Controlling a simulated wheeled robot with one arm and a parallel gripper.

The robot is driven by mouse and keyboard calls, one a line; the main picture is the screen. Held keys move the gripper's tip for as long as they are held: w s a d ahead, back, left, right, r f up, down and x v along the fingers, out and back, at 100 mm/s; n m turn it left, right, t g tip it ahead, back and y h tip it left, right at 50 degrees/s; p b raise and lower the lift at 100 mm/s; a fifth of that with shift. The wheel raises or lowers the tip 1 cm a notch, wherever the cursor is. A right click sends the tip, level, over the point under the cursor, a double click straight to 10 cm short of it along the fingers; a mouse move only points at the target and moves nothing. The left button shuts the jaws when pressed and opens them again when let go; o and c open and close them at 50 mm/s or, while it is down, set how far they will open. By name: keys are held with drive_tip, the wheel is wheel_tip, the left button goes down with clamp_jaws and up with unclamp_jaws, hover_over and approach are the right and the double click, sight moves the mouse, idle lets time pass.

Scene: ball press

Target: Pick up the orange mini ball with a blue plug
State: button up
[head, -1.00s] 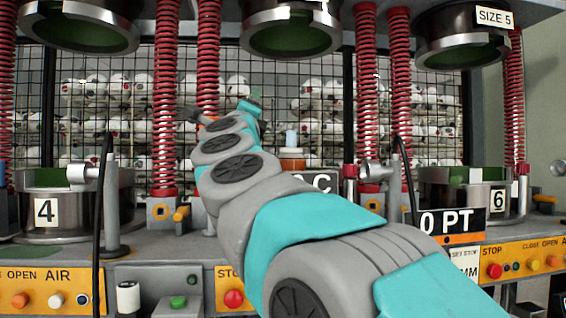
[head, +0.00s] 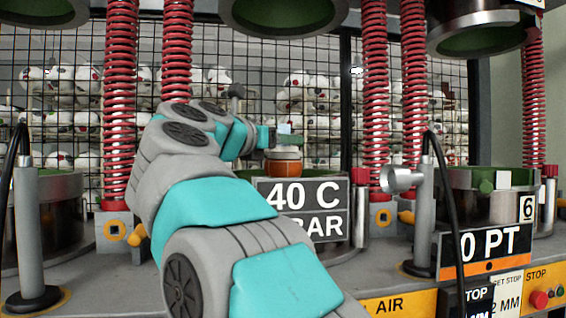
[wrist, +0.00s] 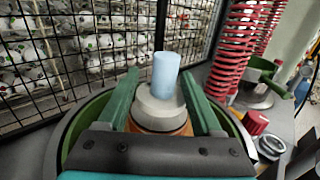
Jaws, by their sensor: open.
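The orange mini ball (head: 283,168) sits in the middle press behind the 40 C sign, with a pale grey cap on top. In the wrist view its orange side (wrist: 160,127) shows below the grey cap, and the light blue plug (wrist: 165,76) stands upright on the cap. In the head view the plug (head: 284,128) is small and close to my fingers. My gripper (head: 288,140) is at the top of the ball. In the wrist view my gripper (wrist: 160,76) is open, one green finger on each side of cap and plug, with gaps beside the plug.
The green-lined press bowl (wrist: 66,140) surrounds the ball. Red springs (head: 178,60) and (head: 373,90) flank it, and an upper press ring (head: 280,12) hangs above. A wire mesh fence (wrist: 75,60) with racks of white balls stands behind. A metal post with a black cable (head: 425,200) stands to the right.

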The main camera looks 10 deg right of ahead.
drive_tip(key=shift+x, duration=1.75)
drive_tip(key=shift+s+d, duration=0.15)
clamp_jaws()
